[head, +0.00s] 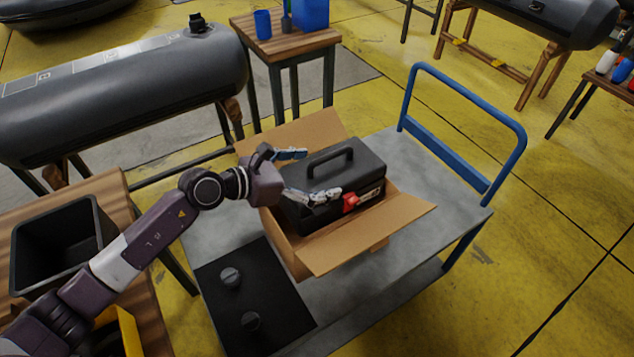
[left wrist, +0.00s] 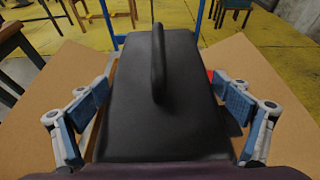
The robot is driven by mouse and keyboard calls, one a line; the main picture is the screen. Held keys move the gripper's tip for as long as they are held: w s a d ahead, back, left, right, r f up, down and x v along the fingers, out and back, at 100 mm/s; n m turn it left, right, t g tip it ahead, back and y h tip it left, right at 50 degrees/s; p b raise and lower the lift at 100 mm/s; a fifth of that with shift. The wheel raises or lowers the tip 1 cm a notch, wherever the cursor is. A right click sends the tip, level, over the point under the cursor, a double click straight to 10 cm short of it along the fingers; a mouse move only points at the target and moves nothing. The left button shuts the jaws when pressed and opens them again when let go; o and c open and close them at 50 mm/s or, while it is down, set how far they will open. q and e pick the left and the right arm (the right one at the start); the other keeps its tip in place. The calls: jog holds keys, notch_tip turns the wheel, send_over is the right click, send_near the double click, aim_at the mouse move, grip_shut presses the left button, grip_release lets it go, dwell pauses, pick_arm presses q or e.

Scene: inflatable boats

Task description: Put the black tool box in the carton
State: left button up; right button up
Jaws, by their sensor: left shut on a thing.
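The black tool box (head: 345,172), with a top handle and a red latch, is upright at the open carton (head: 372,238). Its lower part is hidden by the carton's near flap and wall. I cannot tell whether it rests on the carton's bottom. My left gripper (head: 316,172) is shut on the tool box, one finger on each side. In the left wrist view the tool box (left wrist: 165,95) fills the middle between the blue-padded fingers, with the carton flaps (left wrist: 275,85) spread on both sides. My right gripper is not in view.
The carton stands on a grey cart (head: 410,165) with a blue handle (head: 465,110). A black panel with two knobs (head: 255,300) lies on the cart. A wooden table with a black bin (head: 62,240) is at left. Grey boat tubes (head: 120,90) stand behind.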

pick_arm(q)
notch_tip(320, 180, down, 3)
jog(key=shift+f, duration=0.2)
jog(key=shift+f+b, duration=0.1)
jog(key=shift+b, duration=0.2)
